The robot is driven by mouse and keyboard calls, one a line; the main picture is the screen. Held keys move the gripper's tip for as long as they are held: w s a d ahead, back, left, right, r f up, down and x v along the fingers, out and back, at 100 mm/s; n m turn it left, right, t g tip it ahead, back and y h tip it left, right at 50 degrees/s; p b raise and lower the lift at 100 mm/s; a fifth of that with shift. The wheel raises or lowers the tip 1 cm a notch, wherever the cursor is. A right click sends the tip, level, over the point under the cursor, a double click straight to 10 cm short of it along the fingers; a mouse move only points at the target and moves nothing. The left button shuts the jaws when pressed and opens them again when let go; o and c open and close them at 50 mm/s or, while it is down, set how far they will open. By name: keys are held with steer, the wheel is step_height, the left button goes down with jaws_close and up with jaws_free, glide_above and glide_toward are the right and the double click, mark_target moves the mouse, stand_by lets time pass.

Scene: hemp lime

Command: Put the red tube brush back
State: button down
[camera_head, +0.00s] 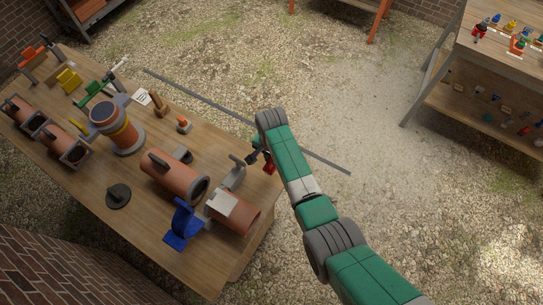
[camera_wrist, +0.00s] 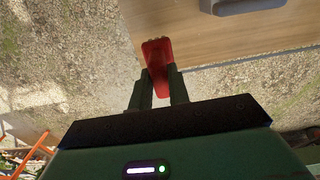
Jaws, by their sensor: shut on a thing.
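My gripper (camera_wrist: 159,84) is shut on a red piece (camera_wrist: 156,58), which I take to be the red tube brush. In the head view my gripper (camera_head: 260,156) is at the right edge of the workbench, and a small bit of the red tube brush (camera_head: 269,166) shows beside my green arm. Most of it is hidden there. It is held near the bench edge; I cannot tell its exact height.
The wooden workbench (camera_head: 85,185) carries terracotta cylinders (camera_head: 173,175), a grey stand (camera_head: 233,173), a blue holder (camera_head: 183,224) and several coloured tools. A shelf unit (camera_head: 465,45) at the upper right holds several small coloured items. Open gravel (camera_head: 360,90) lies between them.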

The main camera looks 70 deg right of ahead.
steer(key=shift+f+b, duration=2.2)
steer(key=shift+f, duration=0.75)
steer(key=shift+f, duration=0.25)
steer(key=c, duration=1.3)
jaws_free()
steer(key=shift+o, duration=0.2)
step_height(320, 180, up, 8)
steer(key=shift+f+p, duration=0.1)
steer(key=shift+p, duration=0.55)
